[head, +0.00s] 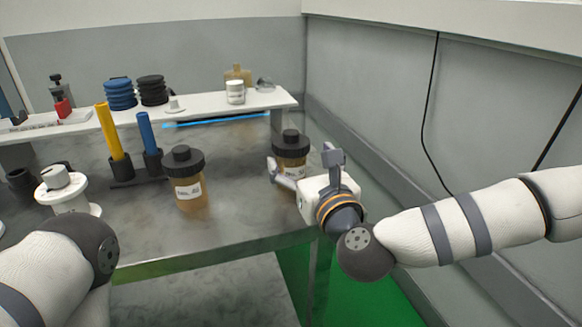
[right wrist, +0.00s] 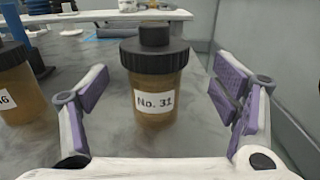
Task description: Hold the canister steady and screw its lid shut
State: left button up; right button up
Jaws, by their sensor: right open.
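A brown canister with a black lid (head: 291,152) stands upright at the right end of the table. In the right wrist view this canister (right wrist: 156,88) carries a label reading "No. 31", and its black lid with a raised knob sits on top. My right gripper (head: 305,160) is open, its fingers to either side of the canister and apart from it. A second, similar canister (head: 189,190) stands to the left, also with a black lid; its label is too small to read. My left arm enters at the lower left; its gripper is out of frame.
A yellow cylinder (head: 110,130) and a blue one (head: 147,133) stand in black holders. A white spool-like object (head: 66,190) is at left. A raised white shelf (head: 205,106) at the back holds blue and black ribbed stacks and a white jar (head: 235,92). A wall borders the right.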

jog(key=w, duration=0.1)
jog(key=w+a, duration=0.1)
jog(key=w+r, duration=0.1)
jog(key=shift+w+a, duration=0.35)
jog(key=shift+a, duration=0.05)
jog(key=shift+w+a+f, duration=0.1)
jog(key=shift+w+a, duration=0.05)
jog(key=shift+w, duration=0.3)
jog(key=c, duration=1.2)
jog(key=shift+c, duration=0.7)
jog(key=shift+r, duration=0.2)
